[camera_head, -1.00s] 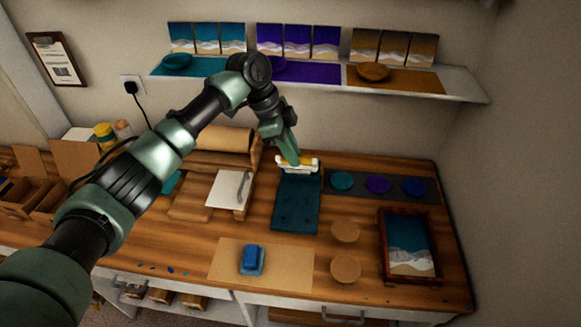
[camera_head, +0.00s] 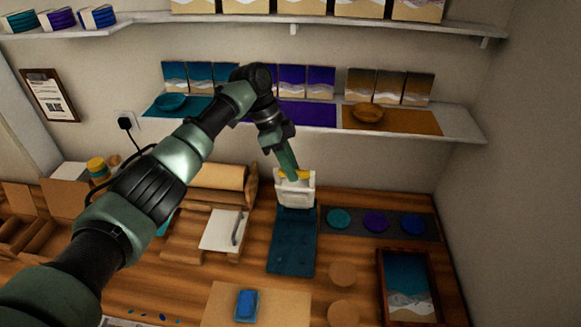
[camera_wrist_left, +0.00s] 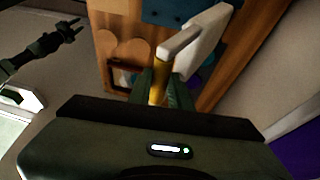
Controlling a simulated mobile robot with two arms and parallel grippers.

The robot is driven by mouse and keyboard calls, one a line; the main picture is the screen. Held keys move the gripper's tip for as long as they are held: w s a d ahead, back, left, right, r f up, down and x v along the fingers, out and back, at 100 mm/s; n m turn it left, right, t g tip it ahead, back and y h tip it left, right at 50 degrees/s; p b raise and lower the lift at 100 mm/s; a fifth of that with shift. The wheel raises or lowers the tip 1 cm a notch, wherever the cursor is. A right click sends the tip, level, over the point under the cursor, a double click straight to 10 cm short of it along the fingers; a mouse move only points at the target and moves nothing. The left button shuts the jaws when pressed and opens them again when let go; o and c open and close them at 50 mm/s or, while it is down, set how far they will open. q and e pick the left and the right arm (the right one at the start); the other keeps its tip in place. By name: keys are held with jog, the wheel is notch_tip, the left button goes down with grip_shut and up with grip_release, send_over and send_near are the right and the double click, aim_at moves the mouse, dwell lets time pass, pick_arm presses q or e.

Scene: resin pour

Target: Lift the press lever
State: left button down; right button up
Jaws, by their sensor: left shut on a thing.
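The press has a dark blue base plate (camera_head: 292,244) on the bench and a white hinged part (camera_head: 297,193) at its back end, tilted up. Its lever has a yellow grip, which shows on both sides of my left gripper (camera_head: 291,175). My left gripper is shut on the yellow grip. In the left wrist view the yellow grip (camera_wrist_left: 157,82) sits between the fingers, joined to a white arm (camera_wrist_left: 190,38). My right gripper (camera_wrist_left: 76,29) shows small at the upper left of that view, its fingers apart, away from the press.
A dark strip with teal, purple and blue discs (camera_head: 376,223) lies right of the press. A framed wave picture (camera_head: 408,285) is at the right. A white board with a handle (camera_head: 222,230) is to the left. A shelf (camera_head: 455,127) overhangs behind the press.

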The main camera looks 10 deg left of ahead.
pick_arm(q)
jog(key=shift+a+f, duration=0.2)
jog(key=shift+f, duration=0.25)
jog(key=c, duration=1.6)
grip_release()
jog(key=shift+c, duration=0.2)
jog(key=o, duration=0.3)
jog(key=shift+w, duration=0.2)
jog(key=shift+o, duration=0.2)
jog(key=shift+w+d+f, duration=0.15)
jog(key=shift+w+f, duration=0.05)
jog(key=shift+w, duration=0.3)
jog(key=shift+s+r, duration=0.4)
jog(key=shift+r, duration=0.05)
jog(key=shift+w+a+r, duration=0.15)
jog(key=shift+a+r, duration=0.05)
jog(key=shift+r, duration=0.05)
jog(key=b+v, duration=0.2)
jog(key=v, duration=0.4)
jog(key=shift+r+b, duration=0.4)
pick_arm(e)
notch_tip(320, 180, down, 3)
jog(key=shift+w, duration=0.15)
pick_arm(q)
jog(key=shift+a, duration=0.15)
